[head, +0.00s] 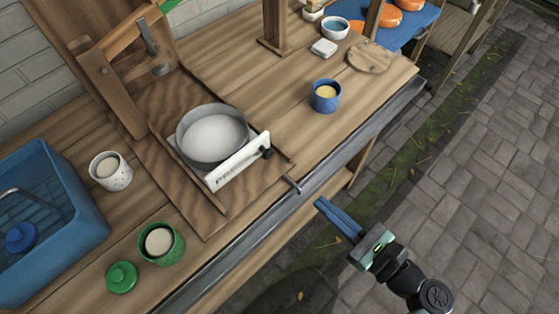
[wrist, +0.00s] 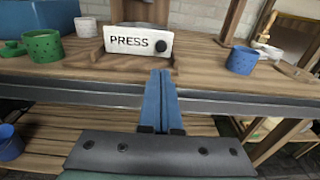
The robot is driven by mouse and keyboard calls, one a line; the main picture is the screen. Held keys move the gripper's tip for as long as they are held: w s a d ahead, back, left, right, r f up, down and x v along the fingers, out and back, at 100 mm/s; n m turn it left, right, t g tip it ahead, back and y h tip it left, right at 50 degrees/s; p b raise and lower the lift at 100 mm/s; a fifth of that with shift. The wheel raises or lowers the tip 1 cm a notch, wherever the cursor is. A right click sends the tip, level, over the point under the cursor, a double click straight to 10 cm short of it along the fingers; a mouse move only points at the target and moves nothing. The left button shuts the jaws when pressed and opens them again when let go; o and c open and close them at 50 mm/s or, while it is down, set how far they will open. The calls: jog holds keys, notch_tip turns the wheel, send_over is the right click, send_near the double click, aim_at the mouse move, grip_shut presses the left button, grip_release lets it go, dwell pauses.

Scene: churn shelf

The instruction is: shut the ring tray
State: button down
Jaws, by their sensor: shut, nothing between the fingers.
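The ring tray has a white front panel (head: 238,162) with a black knob (head: 266,151). Behind the panel a grey round ring with a pale disc inside (head: 214,134) sits on the tray, on a dark wooden board. In the wrist view the white front (wrist: 137,40) reads "PRESS", with the knob (wrist: 161,46) at its right. The tray appears drawn out from the wooden press frame (head: 120,65). My gripper (head: 320,203) is shut and empty, its blue fingers just outside the bench's front edge, apart from the tray. In the wrist view the fingertips (wrist: 160,73) point towards the panel, below the knob.
A metal rail (head: 325,170) runs along the bench front, with a small metal peg (head: 291,184) beside my fingers. A green cup (head: 161,243), a speckled cup (head: 111,171) and a blue basin (head: 45,225) stand left. A blue cup (head: 326,96) stands right. Paving before the bench is open.

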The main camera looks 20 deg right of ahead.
aim_at(215, 106)
jog(key=x, duration=1.3)
jog(key=shift+w+r+p, duration=0.1)
jog(key=shift+w+p, duration=0.25)
jog(key=shift+w, duration=0.05)
jog(key=b+x, duration=0.1)
jog(key=x, duration=0.5)
jog(key=r+b+x, duration=0.1)
jog(key=b+x, duration=0.1)
jog(key=x, duration=0.4)
jog(key=b+x, duration=0.1)
jog(key=x, duration=0.5)
jog(key=shift+w+a+r, duration=0.1)
jog(key=shift+w+a, duration=0.15)
jog(key=shift+a, duration=0.05)
jog(key=shift+w+a+r, duration=0.1)
jog(key=shift+w+r, duration=0.05)
jog(key=shift+r, duration=0.2)
